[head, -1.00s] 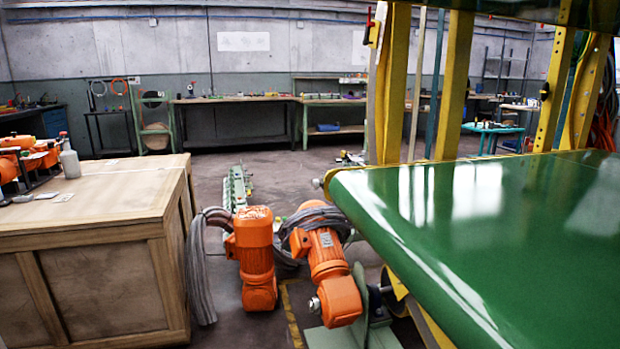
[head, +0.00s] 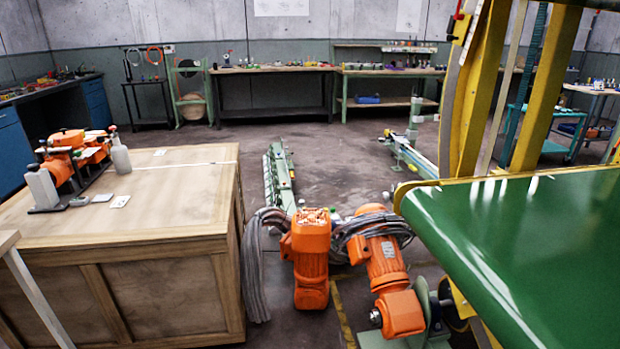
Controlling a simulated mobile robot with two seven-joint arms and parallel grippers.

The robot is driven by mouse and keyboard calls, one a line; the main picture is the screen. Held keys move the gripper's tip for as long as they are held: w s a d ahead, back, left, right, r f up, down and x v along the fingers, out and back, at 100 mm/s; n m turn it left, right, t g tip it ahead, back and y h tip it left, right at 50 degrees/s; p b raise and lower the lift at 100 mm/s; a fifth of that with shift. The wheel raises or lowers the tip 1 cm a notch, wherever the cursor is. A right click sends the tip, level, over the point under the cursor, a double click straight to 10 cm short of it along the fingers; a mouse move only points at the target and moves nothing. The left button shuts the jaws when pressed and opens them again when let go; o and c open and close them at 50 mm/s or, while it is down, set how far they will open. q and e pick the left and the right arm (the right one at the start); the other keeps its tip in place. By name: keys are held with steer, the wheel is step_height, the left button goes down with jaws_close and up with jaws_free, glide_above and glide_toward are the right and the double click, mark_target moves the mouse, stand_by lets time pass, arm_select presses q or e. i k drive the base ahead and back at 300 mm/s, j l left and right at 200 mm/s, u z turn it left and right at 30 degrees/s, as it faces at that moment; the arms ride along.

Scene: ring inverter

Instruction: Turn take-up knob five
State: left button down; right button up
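Neither of my grippers is in view. No part that I can tell for certain as take-up knob five shows. The green conveyor belt (head: 545,250) fills the right side, with a yellow frame post (head: 478,100) behind it. Two orange motors stand near the belt's near-left end: one upright (head: 311,250) and one tilted (head: 385,260) with a silver shaft end (head: 375,317). Grey cables are coiled around them. A small pale round part (head: 387,196) shows by the belt's far-left corner, too small to identify.
Green rails (head: 278,178) lie on the floor beyond the motors. Workbenches (head: 270,70) line the back wall. The floor (head: 340,160) between is largely clear.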

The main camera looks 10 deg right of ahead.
mark_target(385, 198)
steer(key=i+j, duration=0.1)
steer(key=i, duration=1.35)
steer(key=i+j, duration=0.15)
steer(key=i, duration=0.55)
steer(key=i+z, duration=0.3)
steer(key=z, duration=0.2)
steer(key=i+j+z, duration=0.2)
steer(key=z, duration=0.3)
steer(key=i+j+z, duration=0.3)
steer(key=z, duration=0.2)
steer(key=i+j+z, duration=0.25)
steer(key=j+z, duration=0.25)
steer(key=i+j+z, duration=0.15)
steer(key=j+z, duration=0.2)
steer(key=z, duration=0.15)
steer(key=i+j+z, duration=0.1)
steer(key=j+z, duration=0.95)
steer(key=j, duration=0.2)
